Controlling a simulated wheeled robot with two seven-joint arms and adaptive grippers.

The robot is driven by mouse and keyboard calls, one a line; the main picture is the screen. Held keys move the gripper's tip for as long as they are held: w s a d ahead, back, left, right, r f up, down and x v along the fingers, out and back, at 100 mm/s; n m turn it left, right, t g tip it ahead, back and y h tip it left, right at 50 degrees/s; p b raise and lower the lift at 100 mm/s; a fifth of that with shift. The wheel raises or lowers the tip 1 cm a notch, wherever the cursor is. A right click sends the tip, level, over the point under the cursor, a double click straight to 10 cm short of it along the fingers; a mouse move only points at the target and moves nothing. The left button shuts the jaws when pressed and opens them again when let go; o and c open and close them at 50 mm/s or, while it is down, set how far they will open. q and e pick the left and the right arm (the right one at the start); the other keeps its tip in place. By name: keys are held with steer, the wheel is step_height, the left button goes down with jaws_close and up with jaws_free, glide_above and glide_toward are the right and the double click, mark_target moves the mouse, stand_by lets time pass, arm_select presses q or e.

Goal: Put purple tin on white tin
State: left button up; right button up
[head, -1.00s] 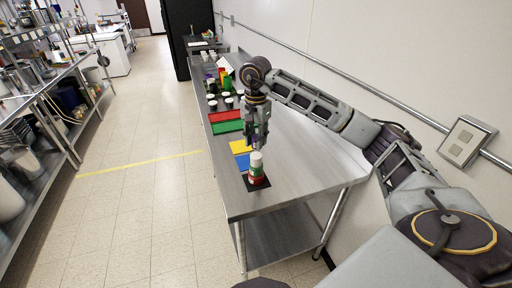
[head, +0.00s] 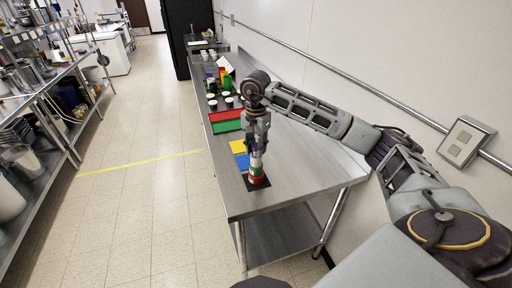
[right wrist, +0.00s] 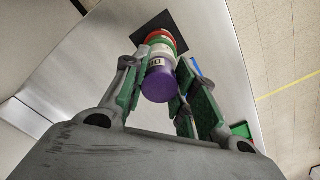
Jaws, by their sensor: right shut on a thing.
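My right gripper (head: 257,147) is over the stack near the table's front end, pointing down. In the right wrist view its fingers (right wrist: 161,90) are shut on the purple tin (right wrist: 159,84). The purple tin is lined up above the white tin (head: 256,162); whether they touch I cannot tell. The white tin is on a green tin (head: 256,171), which is on a red tin (head: 257,180). The stack is upright on a black mat (head: 267,184). The fingers partly hide the purple tin in the head view. My left gripper is out of view.
Blue (head: 243,162) and yellow (head: 236,147) mats lie just behind the stack, with green (head: 227,126) and red (head: 226,116) ones further back. Several cups and other items stand at the far end of the steel table (head: 310,165). The table right of the stack is clear.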

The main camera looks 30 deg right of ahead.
mark_target(256, 145)
steer(key=shift+f, duration=0.1)
steer(key=o, duration=1)
steer(key=shift+o, duration=0.2)
step_height(256, 145, up, 12)
stand_by(0.6)
stand_by(0.9)
